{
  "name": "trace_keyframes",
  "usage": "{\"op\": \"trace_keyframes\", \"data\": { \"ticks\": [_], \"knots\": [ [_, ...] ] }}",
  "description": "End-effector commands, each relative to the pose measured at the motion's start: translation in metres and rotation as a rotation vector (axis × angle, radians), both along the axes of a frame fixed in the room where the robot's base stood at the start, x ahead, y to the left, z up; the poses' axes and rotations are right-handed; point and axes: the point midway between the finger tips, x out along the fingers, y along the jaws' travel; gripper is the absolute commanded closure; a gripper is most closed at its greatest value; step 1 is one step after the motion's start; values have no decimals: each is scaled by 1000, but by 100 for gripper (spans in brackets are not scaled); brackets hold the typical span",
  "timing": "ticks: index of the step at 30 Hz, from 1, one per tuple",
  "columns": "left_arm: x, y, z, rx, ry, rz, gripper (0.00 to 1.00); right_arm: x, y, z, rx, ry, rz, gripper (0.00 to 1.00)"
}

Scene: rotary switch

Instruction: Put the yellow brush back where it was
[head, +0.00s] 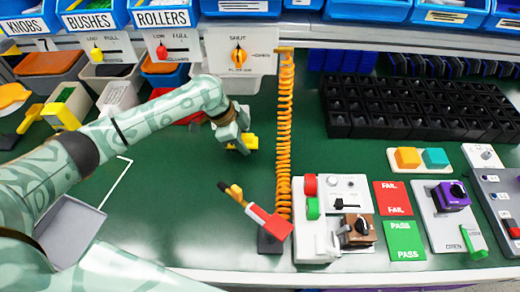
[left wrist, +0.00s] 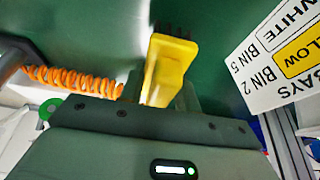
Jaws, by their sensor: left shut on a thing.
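The yellow brush (left wrist: 172,65) is held in my left gripper, with dark bristles at its far end in the left wrist view. In the head view my left gripper (head: 238,141) points down over the green table, left of the orange coiled hose, and part of the brush (head: 250,142) shows yellow beside the fingers. The fingers are shut on the brush, and the arm hides much of it. I cannot tell whether the brush touches the table. My right gripper is not in view.
An orange coiled hose (head: 285,130) hangs above a red-handled tool (head: 267,222) on a dark stand. A white test fixture (head: 314,240) stands right of it. Black bins (head: 420,107) fill the back right. A white outline (head: 118,183) marks the table under my left arm.

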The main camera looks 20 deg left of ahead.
Motion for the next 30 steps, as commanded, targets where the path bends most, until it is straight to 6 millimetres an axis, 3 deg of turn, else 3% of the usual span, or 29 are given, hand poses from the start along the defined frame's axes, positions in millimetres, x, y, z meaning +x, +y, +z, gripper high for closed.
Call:
{"op": "trace_keyframes", "data": {
  "ticks": [3, 7, 11, 18, 28, 29, 30],
  "knots": [
    [7, -26, -2, -1, 1, -2, 92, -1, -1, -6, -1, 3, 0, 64],
    [12, -40, -1, 0, 0, 0, 92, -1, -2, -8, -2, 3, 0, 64],
    [12, -43, -5, 0, 2, 2, 92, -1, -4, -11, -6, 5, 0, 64],
    [12, -43, -39, 1, 3, 2, 92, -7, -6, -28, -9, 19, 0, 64],
    [12, -42, -39, 2, 0, 2, 92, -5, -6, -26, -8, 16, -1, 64],
    [12, -42, -39, 2, 0, 2, 62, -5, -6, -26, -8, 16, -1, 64],
    [12, -42, -38, 2, 0, 1, 51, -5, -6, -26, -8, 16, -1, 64]
  ]
}}
